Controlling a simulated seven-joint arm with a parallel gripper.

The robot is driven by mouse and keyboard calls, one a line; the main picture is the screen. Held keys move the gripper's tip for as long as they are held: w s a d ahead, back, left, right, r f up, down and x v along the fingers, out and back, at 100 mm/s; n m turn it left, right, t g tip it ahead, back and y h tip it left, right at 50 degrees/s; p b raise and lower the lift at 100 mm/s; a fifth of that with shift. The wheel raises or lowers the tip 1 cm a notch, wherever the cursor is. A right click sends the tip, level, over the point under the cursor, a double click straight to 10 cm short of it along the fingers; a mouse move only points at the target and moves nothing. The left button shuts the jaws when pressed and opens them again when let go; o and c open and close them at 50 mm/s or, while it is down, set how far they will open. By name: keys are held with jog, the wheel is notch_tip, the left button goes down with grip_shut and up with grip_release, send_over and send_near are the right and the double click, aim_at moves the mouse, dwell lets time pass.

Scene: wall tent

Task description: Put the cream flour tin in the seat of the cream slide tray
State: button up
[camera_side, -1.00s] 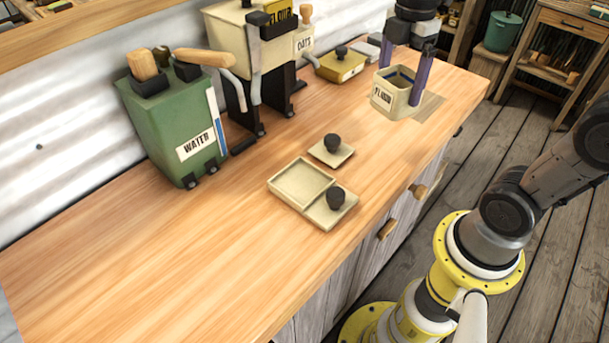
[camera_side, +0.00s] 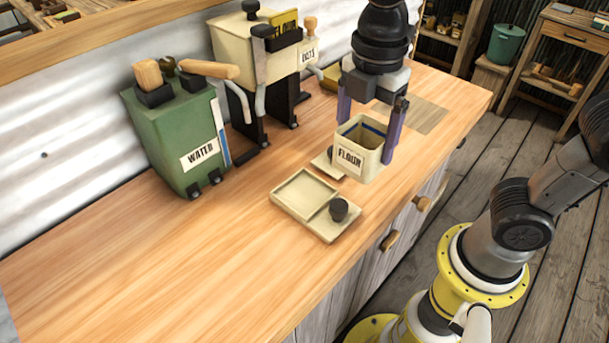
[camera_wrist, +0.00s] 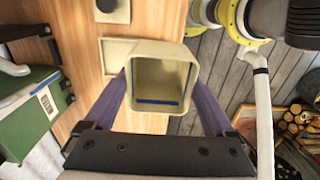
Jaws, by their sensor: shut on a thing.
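The cream flour tin (camera_side: 359,161), labelled FLOUR, is open-topped and has a blue line inside. My gripper (camera_side: 367,155) is shut on it, with one purple finger on each side. The tin looks upright and seems to hang above the counter. The wrist view also shows the tin (camera_wrist: 160,72) between my fingers, with its inside looking empty. The cream slide tray (camera_side: 296,196) lies on the counter, left of the tin and nearer the front. It has a square recessed seat on the left and a dark round knob (camera_side: 338,209) on its right part.
A small cream lid (camera_side: 322,162) lies partly hidden behind the tin. The green WATER dispenser (camera_side: 170,130) and the cream OATS dispenser (camera_side: 252,55) stand along the back wall. The wooden counter (camera_side: 130,260) is clear at front left.

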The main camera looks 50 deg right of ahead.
aim_at(338, 139)
jog(key=w, duration=0.1)
jog(key=w+a+f, duration=0.1)
jog(key=w+f, duration=0.1)
jog(key=shift+w+a, duration=0.3)
jog(key=shift+w, duration=0.1)
jog(key=w+f, duration=0.1)
jog(key=w+a+f, duration=0.1)
jog(key=w+f, duration=0.1)
jog(key=w+a+f, duration=0.1)
jog(key=f, duration=0.1)
jog(key=shift+w+f, duration=0.25)
jog(key=shift+w, duration=0.1)
jog(key=shift+w+f, duration=0.15)
jog(key=shift+f, duration=0.75)
jog(key=shift+w+f, duration=0.1)
jog(key=shift+f, duration=0.8)
jog(key=shift+f, duration=0.1)
jog(key=o, duration=1.2)
jog(key=shift+o, duration=0.2)
notch_tip(338, 139, up, 12)
jog(key=s+d+f+m+t, duration=0.1)
jog(key=s+d+m+t, duration=0.4)
jog(key=s+d+m, duration=0.9)
jog(key=s+m, duration=0.3)
jog(key=m, duration=0.1)
jog(key=shift+f+t, duration=0.3)
jog(key=shift+f, duration=0.05)
